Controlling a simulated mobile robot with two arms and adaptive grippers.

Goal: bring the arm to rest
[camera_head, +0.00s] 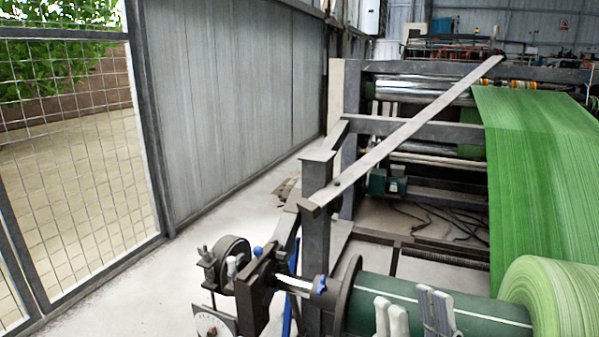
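My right gripper (412,311) shows at the bottom edge, its pale grey fingers pointing up and spread with a gap between them. It appears empty, in front of the dark green roller (480,312); I cannot tell whether it touches it. Most of both arms is out of view.
A green woven web (535,160) runs down to a green roll (560,290) at right. A long grey bar (410,128) slants across the machine frame. A mesh fence (75,160) stands at left. Pale floor (150,285) is clear between fence and machine.

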